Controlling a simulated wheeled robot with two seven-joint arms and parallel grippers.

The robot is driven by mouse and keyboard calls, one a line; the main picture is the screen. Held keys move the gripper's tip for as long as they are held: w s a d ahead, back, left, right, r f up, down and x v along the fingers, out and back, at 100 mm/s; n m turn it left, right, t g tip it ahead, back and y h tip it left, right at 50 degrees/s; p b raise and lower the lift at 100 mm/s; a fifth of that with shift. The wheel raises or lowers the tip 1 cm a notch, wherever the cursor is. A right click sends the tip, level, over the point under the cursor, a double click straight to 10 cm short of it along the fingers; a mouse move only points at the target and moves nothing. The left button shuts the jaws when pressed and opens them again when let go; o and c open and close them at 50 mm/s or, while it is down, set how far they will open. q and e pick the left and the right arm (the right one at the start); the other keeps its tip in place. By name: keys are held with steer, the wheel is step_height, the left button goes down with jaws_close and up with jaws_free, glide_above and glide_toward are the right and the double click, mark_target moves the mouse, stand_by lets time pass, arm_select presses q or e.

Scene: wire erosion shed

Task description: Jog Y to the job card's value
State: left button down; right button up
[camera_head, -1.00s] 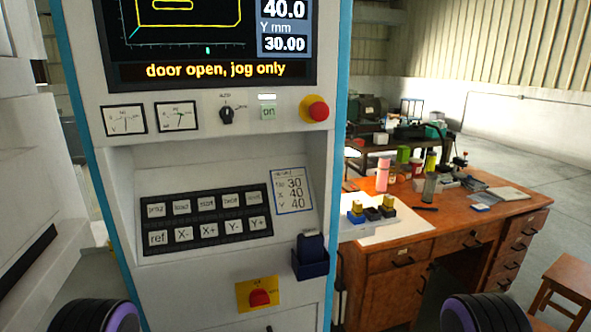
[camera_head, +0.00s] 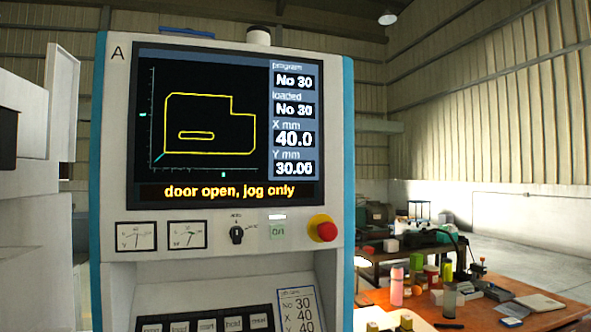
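The machine's control cabinet (camera_head: 104,225) fills the left and middle of the head view. Its screen (camera_head: 225,125) reads program No 30, loaded No 30, X mm 40.0 and Y mm 30.00 (camera_head: 294,168). A yellow line on it says "door open, jog only". The job card (camera_head: 299,308) is partly cut off at the bottom and reads No 30, X 40, Y 40. The top row of the keypad (camera_head: 206,324) shows at the lower edge; the jog keys below it are out of frame. Neither gripper is in view.
A red emergency stop (camera_head: 322,228) with a yellow base, a black selector knob (camera_head: 237,234) and two dial gauges are above the keypad. A wooden desk (camera_head: 540,318) with bottles and other items stands at the right.

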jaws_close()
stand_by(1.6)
